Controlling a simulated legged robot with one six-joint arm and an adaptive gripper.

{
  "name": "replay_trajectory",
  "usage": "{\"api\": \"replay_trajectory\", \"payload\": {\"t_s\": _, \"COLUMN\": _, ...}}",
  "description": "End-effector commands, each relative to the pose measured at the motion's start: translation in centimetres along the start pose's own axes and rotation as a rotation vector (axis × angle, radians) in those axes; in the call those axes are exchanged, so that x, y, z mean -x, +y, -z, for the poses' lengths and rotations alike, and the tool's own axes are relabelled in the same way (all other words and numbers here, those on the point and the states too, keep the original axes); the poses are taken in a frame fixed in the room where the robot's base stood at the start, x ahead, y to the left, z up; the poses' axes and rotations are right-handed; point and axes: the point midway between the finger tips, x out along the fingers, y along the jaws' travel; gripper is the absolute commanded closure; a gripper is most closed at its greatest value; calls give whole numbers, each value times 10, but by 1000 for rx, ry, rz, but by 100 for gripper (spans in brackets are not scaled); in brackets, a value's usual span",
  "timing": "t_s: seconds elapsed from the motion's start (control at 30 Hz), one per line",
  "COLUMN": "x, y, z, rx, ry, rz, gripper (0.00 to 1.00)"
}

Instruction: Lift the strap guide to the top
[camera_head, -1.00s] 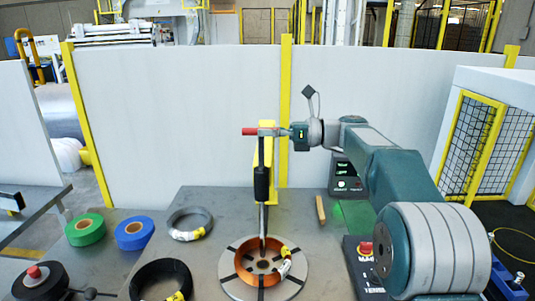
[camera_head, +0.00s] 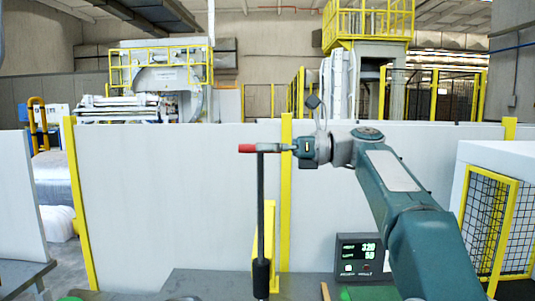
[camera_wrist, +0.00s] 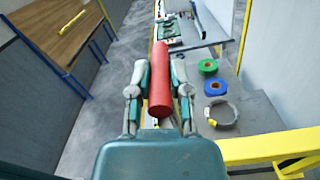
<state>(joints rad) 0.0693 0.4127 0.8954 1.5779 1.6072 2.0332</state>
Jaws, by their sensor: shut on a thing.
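The strap guide has a red handle (camera_head: 247,148) on top of a thin dark upright rod (camera_head: 261,205), with a thicker black sleeve (camera_head: 261,278) low in the head view. The rod's lower end is out of the picture. The handle stands well above the yellow post (camera_head: 270,235) and above the white wall's mid-height. My gripper (camera_head: 284,147) is shut on the guide's handle from the right. In the wrist view the red handle (camera_wrist: 160,80) lies between the two fingers of my gripper (camera_wrist: 160,92).
A small display (camera_head: 361,254) with green digits stands at the lower right on the bench. The wrist view shows a green roll (camera_wrist: 208,67), a blue roll (camera_wrist: 215,86) and a grey coil (camera_wrist: 222,111) on the bench. A yellow bar (camera_wrist: 270,149) crosses at lower right.

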Motion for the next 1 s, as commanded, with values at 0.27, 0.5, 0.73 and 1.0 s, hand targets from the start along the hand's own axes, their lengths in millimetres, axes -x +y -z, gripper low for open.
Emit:
{"api": "replay_trajectory", "payload": {"t_s": 0.27, "x": 0, "y": 0, "z": -3, "rx": 5, "ry": -9, "rz": 5, "gripper": 44}}
{"api": "replay_trajectory", "payload": {"t_s": 0.5, "x": 0, "y": 0, "z": -2, "rx": 4, "ry": -5, "rz": 3, "gripper": 40}}
{"api": "replay_trajectory", "payload": {"t_s": 0.73, "x": 7, "y": 0, "z": -2, "rx": 4, "ry": -4, "rz": 3, "gripper": 40}}
{"api": "replay_trajectory", "payload": {"t_s": 1.0, "x": 59, "y": -2, "z": -1, "rx": 2, "ry": -5, "rz": 7, "gripper": 40}}
